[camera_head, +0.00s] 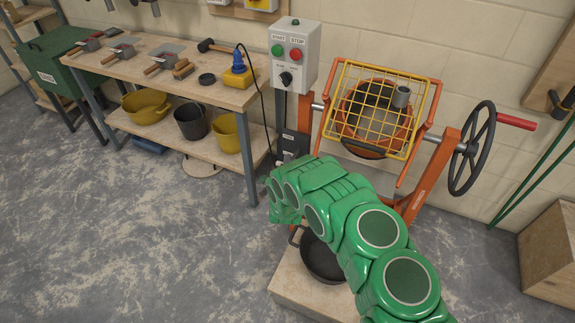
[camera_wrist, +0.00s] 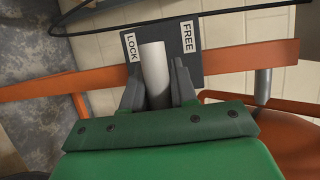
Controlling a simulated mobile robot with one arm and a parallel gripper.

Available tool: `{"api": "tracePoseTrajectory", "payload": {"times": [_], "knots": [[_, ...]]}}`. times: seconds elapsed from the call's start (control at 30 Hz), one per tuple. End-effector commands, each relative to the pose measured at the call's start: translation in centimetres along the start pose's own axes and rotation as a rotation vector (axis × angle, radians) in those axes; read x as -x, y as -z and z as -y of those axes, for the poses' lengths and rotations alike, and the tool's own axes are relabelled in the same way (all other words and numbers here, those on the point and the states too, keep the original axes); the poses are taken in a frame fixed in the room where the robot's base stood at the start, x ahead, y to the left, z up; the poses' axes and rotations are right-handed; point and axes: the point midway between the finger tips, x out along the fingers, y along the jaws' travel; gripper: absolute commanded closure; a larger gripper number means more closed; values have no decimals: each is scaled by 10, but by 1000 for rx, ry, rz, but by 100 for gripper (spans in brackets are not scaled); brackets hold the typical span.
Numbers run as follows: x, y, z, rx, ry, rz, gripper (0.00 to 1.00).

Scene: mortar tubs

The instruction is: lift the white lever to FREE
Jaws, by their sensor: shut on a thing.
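In the wrist view the white lever (camera_wrist: 154,66) stands between the two dark fingers of my gripper (camera_wrist: 157,84), which is shut on it. Behind it is a dark plate (camera_wrist: 182,58) with a LOCK label (camera_wrist: 132,47) on the left and a FREE label (camera_wrist: 188,37) on the right. The lever's end lies beside the LOCK label, apart from FREE. In the head view the dark plate (camera_head: 293,144) sits on the orange mixer frame, left of the drum. There my green arm hides the lever and my fingers.
The mixer drum (camera_head: 358,124) has a yellow grid guard (camera_head: 388,72) over it and a black handwheel (camera_head: 472,148) at right. A control box (camera_head: 295,52) stands above the plate, with a cable hanging nearby. A black pan (camera_head: 322,262) is below. The workbench (camera_head: 215,93) is left; open floor lies in front.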

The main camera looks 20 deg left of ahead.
Motion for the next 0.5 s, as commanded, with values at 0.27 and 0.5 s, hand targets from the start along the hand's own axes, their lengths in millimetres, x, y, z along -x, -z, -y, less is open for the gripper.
{"api": "tracePoseTrajectory", "payload": {"times": [0.27, 0.5], "knots": [[-3, 0, 16, -39, -84, 0, 100], [-6, 0, 28, -76, -166, 1, 100]]}}
